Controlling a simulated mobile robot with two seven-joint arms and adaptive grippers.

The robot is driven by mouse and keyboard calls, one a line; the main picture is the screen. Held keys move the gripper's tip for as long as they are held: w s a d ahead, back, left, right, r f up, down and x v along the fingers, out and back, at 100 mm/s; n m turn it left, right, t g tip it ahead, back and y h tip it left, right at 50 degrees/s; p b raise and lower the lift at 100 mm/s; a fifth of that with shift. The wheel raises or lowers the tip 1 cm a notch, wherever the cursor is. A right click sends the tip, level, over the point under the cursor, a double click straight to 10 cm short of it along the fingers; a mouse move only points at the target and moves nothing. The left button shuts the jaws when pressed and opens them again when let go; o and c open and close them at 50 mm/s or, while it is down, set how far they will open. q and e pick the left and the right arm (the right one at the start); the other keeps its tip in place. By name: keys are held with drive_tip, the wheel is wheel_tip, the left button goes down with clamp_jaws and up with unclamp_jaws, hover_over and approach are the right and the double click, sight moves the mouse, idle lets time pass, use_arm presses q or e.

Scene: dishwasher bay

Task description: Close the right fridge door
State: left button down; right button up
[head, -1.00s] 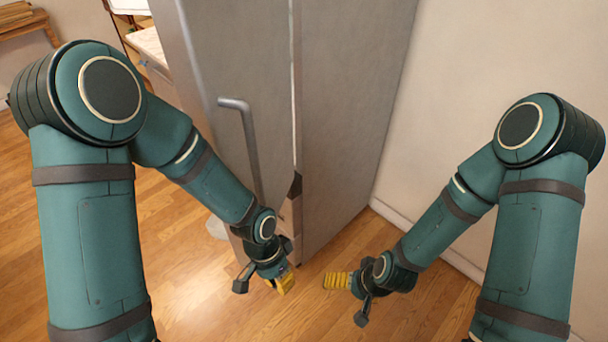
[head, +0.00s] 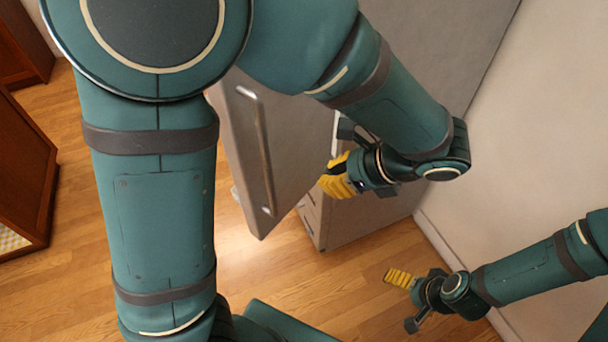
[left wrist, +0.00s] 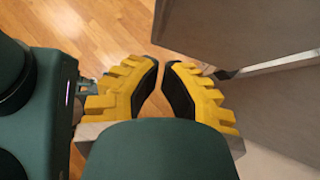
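The grey fridge door (head: 238,135) with a long bar handle (head: 262,150) stands ajar in the head view. Its upper part is hidden behind my left arm. My left gripper (head: 335,180) is by the door's right edge, beside the fridge body (head: 375,205); I cannot tell whether it touches the door. In the left wrist view its yellow fingers (left wrist: 161,70) are a little apart with nothing between them. A grey panel (left wrist: 240,35) is just right of them. My right gripper (head: 398,278) is low over the floor, away from the door, its finger gap unclear.
A pale wall (head: 540,140) runs along the right, close to my right arm. Brown wooden furniture (head: 25,170) stands at the left. Wooden floor (head: 75,285) is clear between the furniture and the door.

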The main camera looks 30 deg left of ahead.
use_arm(q)
drive_tip(key=a+r+x, duration=0.2)
drive_tip(key=x, duration=1.1)
drive_tip(key=shift+b, duration=0.4)
